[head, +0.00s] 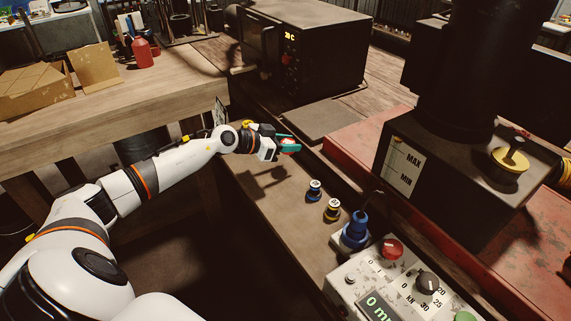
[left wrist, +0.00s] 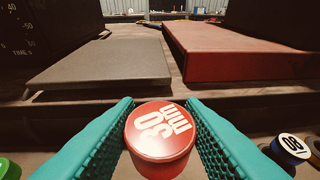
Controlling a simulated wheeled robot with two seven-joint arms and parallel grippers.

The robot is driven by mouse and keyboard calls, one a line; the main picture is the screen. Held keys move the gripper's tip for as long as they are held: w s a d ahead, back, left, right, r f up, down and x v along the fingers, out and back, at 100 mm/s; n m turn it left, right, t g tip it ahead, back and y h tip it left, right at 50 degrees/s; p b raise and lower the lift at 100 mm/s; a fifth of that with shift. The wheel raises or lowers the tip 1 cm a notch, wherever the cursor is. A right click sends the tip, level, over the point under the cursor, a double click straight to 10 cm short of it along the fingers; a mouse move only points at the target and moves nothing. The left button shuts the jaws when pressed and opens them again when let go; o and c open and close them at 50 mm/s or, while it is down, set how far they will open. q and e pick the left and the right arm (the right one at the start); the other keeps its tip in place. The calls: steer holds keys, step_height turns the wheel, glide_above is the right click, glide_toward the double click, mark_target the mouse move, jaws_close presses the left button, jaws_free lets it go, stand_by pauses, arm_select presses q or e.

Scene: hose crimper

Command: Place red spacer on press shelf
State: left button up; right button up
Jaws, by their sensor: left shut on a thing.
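My left gripper (head: 284,142) reaches in from the left, above the far part of the narrow wooden shelf (head: 268,163) in front of the red press base. Its teal fingers (left wrist: 160,140) are closed on the sides of the red spacer (left wrist: 160,132), a short red cylinder with white lettering on its pale-edged top. The spacer also shows between the fingertips in the head view (head: 290,147). It looks upright and above the shelf; the exact gap underneath is hidden. My right gripper is not in view.
A blue spacer (head: 314,190) and a yellow spacer (head: 332,209) stand nearer on the shelf, before a blue knob or plug (head: 355,232) and the control box (head: 345,282). Beyond the gripper lie a flat grey plate (head: 322,112) and the red press base (head: 358,150). A black oven-like box (head: 330,50) stands behind.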

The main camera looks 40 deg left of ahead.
mark_target(287, 168)
arm_select(q)
step_height(287, 168, down, 6)
steer(key=shift+f+b, duration=0.15)
steer(key=shift+b, duration=0.5)
steer(key=o, duration=1.1)
steer(key=shift+f, duration=0.1)
steer(key=shift+s+a+r, duration=0.1)
steer(key=shift+s+r, duration=0.1)
steer(key=v, duration=1)
steer(key=shift+f, duration=0.15)
steer(key=shift+v, duration=0.8)
